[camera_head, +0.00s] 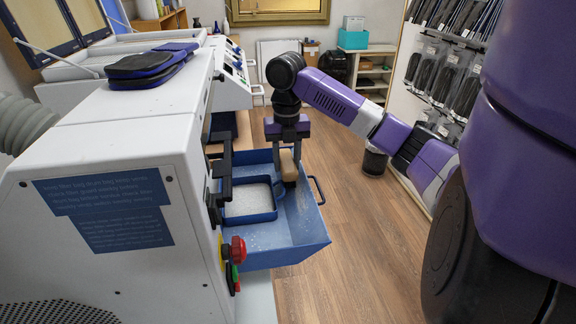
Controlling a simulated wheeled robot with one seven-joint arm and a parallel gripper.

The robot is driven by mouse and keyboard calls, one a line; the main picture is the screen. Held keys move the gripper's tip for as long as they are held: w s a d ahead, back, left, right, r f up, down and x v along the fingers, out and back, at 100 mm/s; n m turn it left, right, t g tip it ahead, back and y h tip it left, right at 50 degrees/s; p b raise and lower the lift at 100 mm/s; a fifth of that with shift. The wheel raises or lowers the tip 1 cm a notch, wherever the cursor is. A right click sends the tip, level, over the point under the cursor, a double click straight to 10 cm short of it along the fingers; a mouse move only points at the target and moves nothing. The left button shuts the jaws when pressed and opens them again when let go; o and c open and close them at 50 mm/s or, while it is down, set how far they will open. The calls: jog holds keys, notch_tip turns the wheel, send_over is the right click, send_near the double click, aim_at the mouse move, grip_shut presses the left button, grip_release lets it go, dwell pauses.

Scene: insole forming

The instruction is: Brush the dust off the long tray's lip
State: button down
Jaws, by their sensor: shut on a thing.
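A long blue tray (318,225) sticks out from the side of the white machine, with a dark handle at its right end. Pale dust lies on its floor and inner side near the front. A smaller blue pan (272,213) filled with white grains sits inside it at the left. My gripper (288,146) points down over the tray's back right part. It is shut on a tan, wooden-looking brush (289,167). The brush's lower end is close to the small pan's right edge; I cannot tell if it touches anything, and no bristles can be made out.
The white machine (120,140) fills the left, with red and green buttons (236,250) near the tray. Dark blue insoles or pouches (150,64) lie on top. A rack of hanging packs (440,75) stands at the right. The wooden floor (350,260) right of the tray is clear.

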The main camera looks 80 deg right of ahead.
jog(key=shift+w+d, duration=0.1)
jog(key=shift+d, duration=0.15)
jog(key=shift+a, duration=0.1)
jog(key=shift+s+a+p, duration=0.35)
jog(key=shift+a, duration=0.35)
jog(key=shift+s+a+p, duration=0.3)
jog(key=shift+a+p, duration=0.05)
jog(key=shift+a, duration=0.3)
jog(key=shift+s+a+r+p, duration=0.1)
jog(key=shift+s+a+p, duration=0.25)
jog(key=shift+a, duration=0.35)
jog(key=shift+s+a+p, duration=0.2)
jog(key=shift+a+p, duration=0.3)
jog(key=shift+a, duration=0.25)
jog(key=shift+s+a+r+p, duration=0.1)
jog(key=shift+s+a+p, duration=0.25)
jog(key=shift+a, duration=0.35)
jog(key=shift+s+a+f+p, duration=0.1)
jog(key=shift+s+a+p, duration=0.25)
jog(key=shift+a, duration=0.7)
jog(key=shift+s+a+f+p, duration=0.1)
jog(key=shift+s+a, duration=0.35)
jog(key=shift+a, duration=0.55)
jog(key=shift+s+a, duration=0.3)
jog(key=shift+a, duration=0.4)
jog(key=shift+s+a, duration=0.25)
jog(key=shift+a, duration=0.4)
jog(key=shift+r, duration=0.2)
